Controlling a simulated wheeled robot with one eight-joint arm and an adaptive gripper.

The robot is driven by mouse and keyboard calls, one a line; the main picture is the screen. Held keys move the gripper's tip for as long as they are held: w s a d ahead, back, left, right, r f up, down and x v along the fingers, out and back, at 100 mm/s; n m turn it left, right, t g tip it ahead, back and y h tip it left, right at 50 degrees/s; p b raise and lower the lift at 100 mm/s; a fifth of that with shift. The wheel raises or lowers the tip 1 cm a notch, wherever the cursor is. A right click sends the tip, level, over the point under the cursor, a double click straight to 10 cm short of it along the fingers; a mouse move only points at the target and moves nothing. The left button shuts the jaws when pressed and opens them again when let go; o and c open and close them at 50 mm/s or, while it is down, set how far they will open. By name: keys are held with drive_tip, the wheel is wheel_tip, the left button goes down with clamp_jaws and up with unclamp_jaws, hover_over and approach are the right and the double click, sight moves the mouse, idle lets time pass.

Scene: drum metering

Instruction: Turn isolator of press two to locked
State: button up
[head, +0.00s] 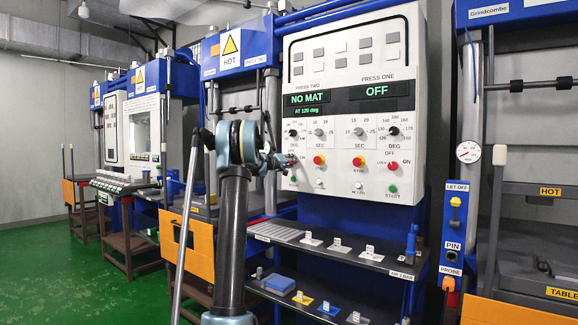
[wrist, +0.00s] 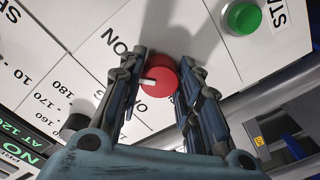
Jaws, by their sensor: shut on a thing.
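The isolator of press two is a red round knob (wrist: 160,78) with a white mark, on the white control panel (wrist: 225,65). In the wrist view, the mark points left, with an ON label up and to the left of the knob. My gripper (wrist: 162,85) is shut on the knob, one finger on each side. In the head view, my gripper (head: 285,160) reaches the panel's lower left and mostly covers this knob. The LOCK label is hidden from me.
Press two's display (head: 306,99) reads NO MAT, and press one's display (head: 377,91) reads OFF. A green START button (wrist: 243,18) is close to the gripped knob. Press one's red isolator (head: 393,166) is further right. A shelf (head: 330,245) with small labelled pieces stands below.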

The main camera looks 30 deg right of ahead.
drive_tip(key=n, duration=2.5)
drive_tip(key=shift+w+a, duration=0.1)
drive_tip(key=shift+w, duration=0.1)
drive_tip(key=shift+n, duration=0.4)
drive_tip(key=o, duration=1)
drive_tip(key=shift+o, duration=0.2)
drive_tip(key=shift+s, duration=0.1)
drive_tip(key=v, duration=1.2)
